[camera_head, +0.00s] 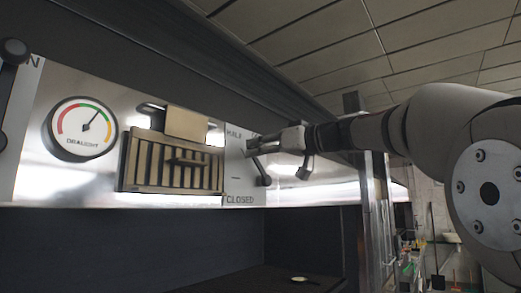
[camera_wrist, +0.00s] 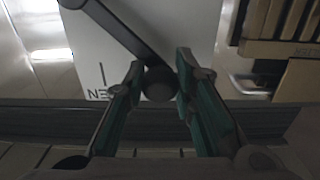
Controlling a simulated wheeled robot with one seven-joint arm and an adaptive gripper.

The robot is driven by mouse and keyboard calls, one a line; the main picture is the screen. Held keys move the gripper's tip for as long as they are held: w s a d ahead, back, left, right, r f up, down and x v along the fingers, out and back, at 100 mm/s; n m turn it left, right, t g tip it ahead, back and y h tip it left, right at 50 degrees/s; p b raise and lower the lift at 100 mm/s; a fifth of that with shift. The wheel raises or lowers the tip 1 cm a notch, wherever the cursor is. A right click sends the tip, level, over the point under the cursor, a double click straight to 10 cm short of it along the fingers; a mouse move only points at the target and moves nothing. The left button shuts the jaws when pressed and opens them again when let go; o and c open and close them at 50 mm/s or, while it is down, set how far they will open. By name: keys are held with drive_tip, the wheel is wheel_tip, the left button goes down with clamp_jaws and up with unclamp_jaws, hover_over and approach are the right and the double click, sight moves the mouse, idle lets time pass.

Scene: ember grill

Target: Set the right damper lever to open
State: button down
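The right damper lever is a dark bar with a round knob; its lower part and pivot (camera_head: 265,181) show in the head view. In the wrist view, which is turned over, the bar (camera_wrist: 118,30) runs from the upper left to the knob (camera_wrist: 158,83). My gripper (camera_head: 250,148) is at the lever's upper end. In the wrist view its green fingers (camera_wrist: 160,70) stand on either side of the knob and appear to touch it. The plate (camera_head: 238,165) reads HALF at upper left and CLOSED below. Part of the OPEN label (camera_wrist: 101,94) shows beside the knob.
A slatted vent (camera_head: 150,162) and a draught gauge (camera_head: 84,128) lie left of the plate. Another lever (camera_head: 12,52) is at the far left. A dark hood edge (camera_head: 230,85) runs above the panel. The grill opening below looks mostly clear.

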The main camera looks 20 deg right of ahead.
drive_tip(key=shift+d+r, duration=0.1)
drive_tip(key=shift+w+d+r+m+p, duration=0.4)
drive_tip(key=shift+d+r+m+p, duration=0.2)
drive_tip(key=shift+m, duration=0.4)
drive_tip(key=shift+w+d+r+m+p, duration=0.3)
drive_tip(key=shift+w+d+m+p, duration=0.4)
drive_tip(key=shift+m, duration=0.5)
drive_tip(key=shift+w+d+r+m+p, duration=0.25)
drive_tip(key=shift+w+d+m+p, duration=0.2)
drive_tip(key=shift+d+m+p, duration=0.6)
drive_tip(key=shift+w+d+r+m+p, duration=0.3)
drive_tip(key=shift+w+d+m+p, duration=0.25)
drive_tip(key=shift+m, duration=0.8)
drive_tip(key=c, duration=1.3)
unclamp_jaws()
drive_tip(key=shift+w, duration=0.1)
